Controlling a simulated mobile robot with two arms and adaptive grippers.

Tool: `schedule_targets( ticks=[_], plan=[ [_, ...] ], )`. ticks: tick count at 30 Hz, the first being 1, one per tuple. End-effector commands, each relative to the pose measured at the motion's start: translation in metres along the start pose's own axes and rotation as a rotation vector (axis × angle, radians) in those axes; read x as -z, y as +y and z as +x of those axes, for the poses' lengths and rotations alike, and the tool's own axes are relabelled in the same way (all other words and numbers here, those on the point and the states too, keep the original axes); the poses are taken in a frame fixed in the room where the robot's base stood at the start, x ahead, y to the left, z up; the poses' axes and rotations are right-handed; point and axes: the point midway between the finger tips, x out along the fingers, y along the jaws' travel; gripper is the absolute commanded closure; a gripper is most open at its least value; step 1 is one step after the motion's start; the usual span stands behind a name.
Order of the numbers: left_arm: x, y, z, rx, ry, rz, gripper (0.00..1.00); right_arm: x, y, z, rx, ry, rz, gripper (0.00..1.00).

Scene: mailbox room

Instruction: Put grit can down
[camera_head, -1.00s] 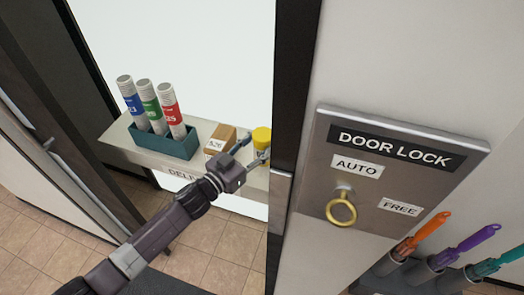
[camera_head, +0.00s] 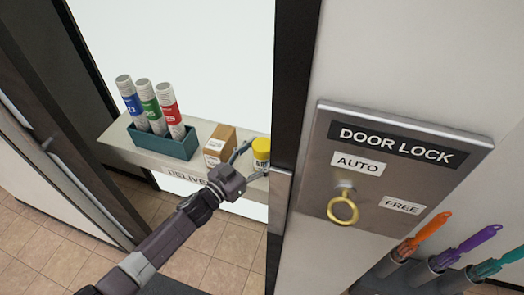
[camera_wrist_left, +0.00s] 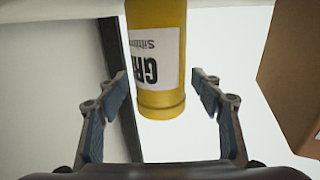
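The grit can (camera_head: 261,150) is yellow with a white label and appears to stand upright at the right end of the delivery shelf (camera_head: 160,159). In the left wrist view, which is upside down, the can (camera_wrist_left: 158,50) is between my left gripper's (camera_wrist_left: 161,92) spread fingers, with a gap on each side. In the head view my left gripper (camera_head: 252,158) reaches the can from the front, its fingers around it and partly covering it. The can's base is partly hidden in the head view. My right gripper is in neither current view.
A cardboard box (camera_head: 220,145) stands just left of the can. Farther left, a teal holder (camera_head: 168,146) carries three tubes with blue, green and red labels. A dark door post (camera_head: 289,110) is close on the right, then a door lock panel (camera_head: 400,165) with a brass ring.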

Motion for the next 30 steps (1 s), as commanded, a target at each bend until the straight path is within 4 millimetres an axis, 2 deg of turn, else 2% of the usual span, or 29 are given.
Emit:
schedule_targets(
  ticks=[8, 10, 24, 30],
  plan=[
    [0.005, 0.000, 0.000, 0.000, 0.001, 0.000, 0.40, 0.001, 0.000, -0.004, 0.000, 0.000, 0.000, 0.70],
    [0.002, 0.000, -0.007, 0.000, -0.001, -0.001, 0.40, 0.001, 0.000, -0.002, 0.000, 0.001, 0.000, 0.70],
    [0.001, 0.000, -0.100, 0.000, -0.003, 0.000, 0.40, 0.000, 0.000, 0.009, -0.001, 0.001, 0.000, 0.70],
    [0.002, 0.000, -0.118, 0.000, 0.000, 0.000, 0.40, 0.000, 0.000, 0.011, -0.001, 0.001, -0.001, 0.70]
  ],
)
